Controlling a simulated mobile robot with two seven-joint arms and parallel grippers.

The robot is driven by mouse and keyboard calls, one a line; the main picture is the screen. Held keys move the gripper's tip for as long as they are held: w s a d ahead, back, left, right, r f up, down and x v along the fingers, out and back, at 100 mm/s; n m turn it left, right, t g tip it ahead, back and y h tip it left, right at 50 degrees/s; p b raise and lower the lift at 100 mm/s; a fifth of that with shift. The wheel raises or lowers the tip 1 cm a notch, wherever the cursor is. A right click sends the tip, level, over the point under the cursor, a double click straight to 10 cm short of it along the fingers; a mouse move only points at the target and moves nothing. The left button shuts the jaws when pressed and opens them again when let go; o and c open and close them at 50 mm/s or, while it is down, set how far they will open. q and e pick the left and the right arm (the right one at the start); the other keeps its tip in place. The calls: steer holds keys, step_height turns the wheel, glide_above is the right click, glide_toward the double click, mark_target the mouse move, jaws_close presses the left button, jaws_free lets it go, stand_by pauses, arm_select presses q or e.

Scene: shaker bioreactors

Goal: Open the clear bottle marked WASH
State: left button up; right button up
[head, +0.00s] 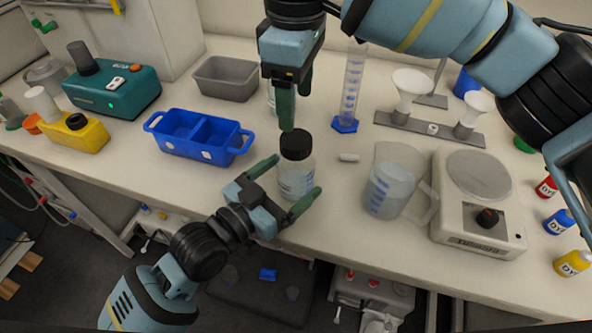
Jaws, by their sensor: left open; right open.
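A clear bottle (296,181) with a black screw cap (295,144) stands upright near the front edge of the bench. Its marking is too small to read. My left gripper (284,187) is open, with one green finger on each side of the bottle's body; I cannot tell whether they touch it. My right gripper (293,112) points down from above, open, with its fingertips just above and behind the cap in the picture. Nothing is held in it. Part of another clear vessel (271,101) shows behind the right gripper.
A blue two-part tray (248,139) stands left of the bottle. A measuring jug (388,187) and a scale (466,243) stand to the right. A graduated cylinder (351,85) and a funnel rack (385,119) are behind. A small white bar (349,157) lies near the bottle.

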arm_select(q)
steer(key=shift+w+d, duration=0.1)
steer(key=shift+c, duration=0.3)
steer(key=c, duration=1.4)
jaws_close()
arm_select(e)
steer(key=m, duration=1.9)
steer(key=shift+m, duration=0.4)
steer(key=m, duration=0.7)
